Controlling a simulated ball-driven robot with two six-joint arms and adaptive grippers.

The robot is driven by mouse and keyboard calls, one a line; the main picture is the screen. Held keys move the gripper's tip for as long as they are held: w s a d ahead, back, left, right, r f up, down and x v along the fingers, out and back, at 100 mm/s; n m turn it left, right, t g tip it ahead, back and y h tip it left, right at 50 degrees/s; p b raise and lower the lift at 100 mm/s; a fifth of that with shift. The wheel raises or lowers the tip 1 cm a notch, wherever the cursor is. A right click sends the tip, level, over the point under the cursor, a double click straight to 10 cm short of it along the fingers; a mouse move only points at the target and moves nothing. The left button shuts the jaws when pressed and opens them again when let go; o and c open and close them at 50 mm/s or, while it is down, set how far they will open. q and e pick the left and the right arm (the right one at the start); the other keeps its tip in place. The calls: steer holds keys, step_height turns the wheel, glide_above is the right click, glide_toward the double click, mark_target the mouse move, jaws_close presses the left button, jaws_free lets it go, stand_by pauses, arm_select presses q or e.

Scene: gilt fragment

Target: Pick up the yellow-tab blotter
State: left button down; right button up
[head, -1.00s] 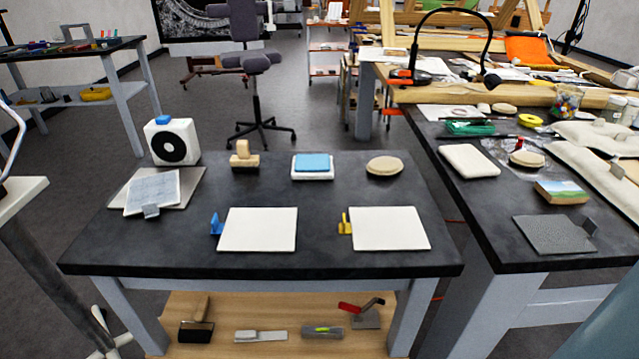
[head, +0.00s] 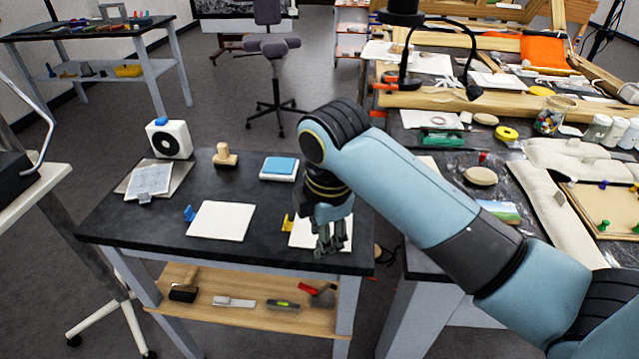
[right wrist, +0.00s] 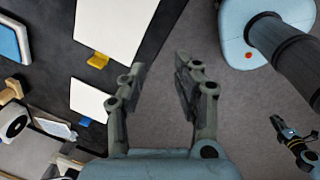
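The yellow-tab blotter (head: 301,234) is a white sheet with an upright yellow tab (head: 287,222) at its left edge, lying on the dark table. My right arm and gripper hide its middle in the head view. In the right wrist view the blotter (right wrist: 112,24) and yellow tab (right wrist: 97,60) lie left of the fingers. My right gripper (head: 326,246) is open and empty, fingers pointing down near the blotter's front; in the wrist view the gap between the fingers (right wrist: 160,72) shows floor. What appears to be my left gripper (right wrist: 299,145) is small and dark at the wrist view's lower right.
A similar white blotter (head: 221,221) with a blue tab (head: 189,213) lies to the left. Behind are a blue-topped pad (head: 279,168), a wooden stamp (head: 225,156) and a white box with a black disc (head: 169,139). A shelf with tools (head: 240,315) sits below.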

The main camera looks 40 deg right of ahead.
steer(key=w+r+n+g, duration=0.2)
steer(key=w+r+n, duration=0.2)
steer(key=w+n, duration=0.7)
steer(key=shift+n+y, duration=0.3)
steer(key=shift+n, duration=0.3)
steer(key=f, duration=0.4)
steer(key=shift+w+d+f, duration=0.1)
steer(key=shift+w+d, duration=0.1)
steer(key=shift+d, duration=0.15)
steer(key=f, duration=0.6)
steer(key=shift+w+f+p, duration=0.2)
steer(key=shift+w+p, duration=0.1)
arm_select(q)
steer(key=shift+s+d+r, duration=0.15)
steer(key=shift+s+r, duration=0.15)
steer(key=shift+s, duration=0.1)
arm_select(e)
jaws_close()
